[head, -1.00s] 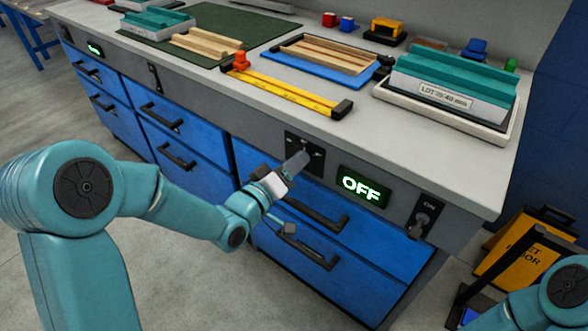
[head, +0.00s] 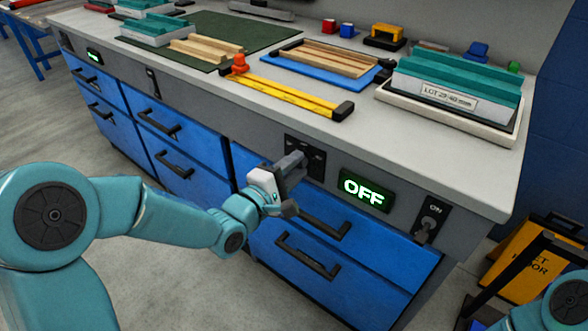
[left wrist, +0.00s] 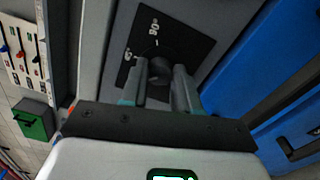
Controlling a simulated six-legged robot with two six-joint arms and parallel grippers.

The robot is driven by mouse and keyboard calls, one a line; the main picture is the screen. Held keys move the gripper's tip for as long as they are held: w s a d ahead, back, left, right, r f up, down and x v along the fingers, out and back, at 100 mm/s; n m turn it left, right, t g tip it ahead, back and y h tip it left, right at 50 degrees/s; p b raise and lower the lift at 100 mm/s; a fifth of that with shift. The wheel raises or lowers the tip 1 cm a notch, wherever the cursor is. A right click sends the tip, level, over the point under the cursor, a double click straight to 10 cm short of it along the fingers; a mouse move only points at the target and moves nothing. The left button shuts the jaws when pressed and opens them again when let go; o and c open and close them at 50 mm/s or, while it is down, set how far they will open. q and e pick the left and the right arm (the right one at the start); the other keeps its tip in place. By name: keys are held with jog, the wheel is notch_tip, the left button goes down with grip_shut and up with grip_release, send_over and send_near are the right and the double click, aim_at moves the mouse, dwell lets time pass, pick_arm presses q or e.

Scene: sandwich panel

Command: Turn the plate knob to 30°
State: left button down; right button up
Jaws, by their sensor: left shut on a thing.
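The plate knob (left wrist: 160,70) is a dark round knob on a black plate (left wrist: 193,42) in the bench front. In the left wrist view the plate carries white marks, with 90° and what looks like 45° readable. My left gripper (head: 298,160) is at this plate, which also shows in the head view (head: 318,163). In the left wrist view its two fingers (left wrist: 161,88) are either side of the knob and shut on it. The fingers hide much of the knob, and its exact angle cannot be told. My right gripper is out of view.
A lit OFF display (head: 364,190) and a black ON switch (head: 431,219) are right of the plate. Blue drawers with black handles (head: 308,255) lie below. A yellow level (head: 290,94) and a teal-topped block (head: 455,83) lie on the bench.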

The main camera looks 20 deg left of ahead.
pick_arm(q)
jog(key=shift+n, duration=1.5)
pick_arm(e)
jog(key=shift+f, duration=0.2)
pick_arm(q)
jog(key=c, duration=0.8)
grip_release()
jog(key=shift+s, duration=0.1)
jog(key=shift+b+v, duration=5.55)
jog(key=shift+v, duration=2.55)
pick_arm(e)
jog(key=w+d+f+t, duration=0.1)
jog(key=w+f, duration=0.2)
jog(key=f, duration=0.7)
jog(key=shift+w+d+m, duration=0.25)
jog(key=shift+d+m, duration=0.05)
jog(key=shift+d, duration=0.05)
